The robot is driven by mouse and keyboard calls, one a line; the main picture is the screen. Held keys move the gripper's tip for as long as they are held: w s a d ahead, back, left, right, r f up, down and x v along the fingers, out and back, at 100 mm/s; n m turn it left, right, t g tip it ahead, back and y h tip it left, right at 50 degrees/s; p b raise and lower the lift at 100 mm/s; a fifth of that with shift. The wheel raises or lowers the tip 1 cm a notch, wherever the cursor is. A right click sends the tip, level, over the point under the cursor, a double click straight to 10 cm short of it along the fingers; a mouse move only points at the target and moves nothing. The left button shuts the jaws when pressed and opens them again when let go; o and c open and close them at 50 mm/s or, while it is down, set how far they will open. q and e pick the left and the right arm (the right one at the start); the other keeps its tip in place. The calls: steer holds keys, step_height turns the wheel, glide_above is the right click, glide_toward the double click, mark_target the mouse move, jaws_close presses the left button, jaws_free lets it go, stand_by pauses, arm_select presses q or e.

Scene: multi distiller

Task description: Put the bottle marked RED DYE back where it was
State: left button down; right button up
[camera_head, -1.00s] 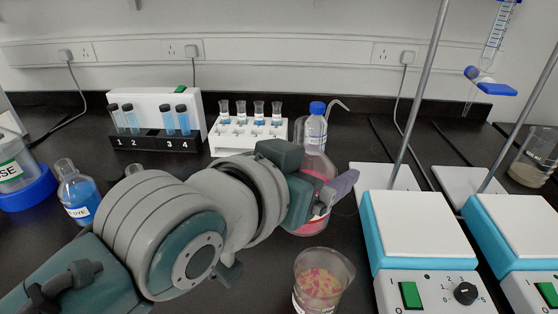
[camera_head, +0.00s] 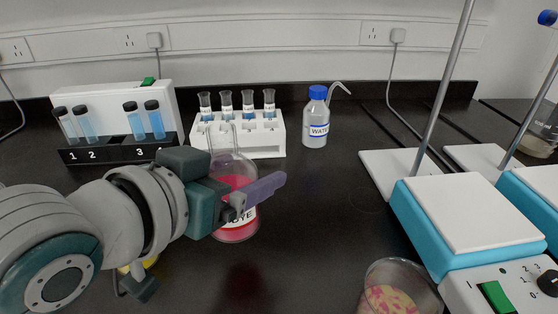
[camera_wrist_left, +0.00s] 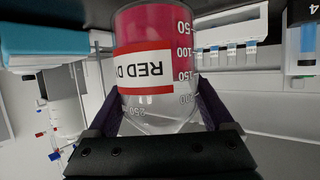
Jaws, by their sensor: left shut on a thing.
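The RED DYE bottle (camera_head: 236,175) is a clear flask with red liquid and a white label, in front of the white tube rack. My left gripper (camera_head: 245,198) is shut on it from the left and hides part of its label. The bottle looks upright. Its reflection shows on the black bench below, and it seems slightly raised, though the gap is hard to judge. In the left wrist view the bottle (camera_wrist_left: 158,65) appears upside down between the two dark fingers, with "RED D" readable. My right gripper is not in view.
A white tube rack (camera_head: 270,146) and a numbered rack (camera_head: 75,155) stand behind. A WATER wash bottle (camera_head: 316,128) is right of them. A beaker (camera_head: 402,270) with pink and yellow contents and a hotplate (camera_head: 470,220) are at right. Something yellow (camera_head: 150,262) is mostly hidden by my arm.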

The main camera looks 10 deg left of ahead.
arm_select(q)
step_height(320, 180, down, 6)
steer(key=shift+w+f+b, duration=0.1)
steer(key=shift+f+b, duration=0.15)
steer(key=shift+b, duration=0.6)
steer(key=shift+f, duration=0.1)
steer(key=shift+f, duration=0.15)
jaws_free()
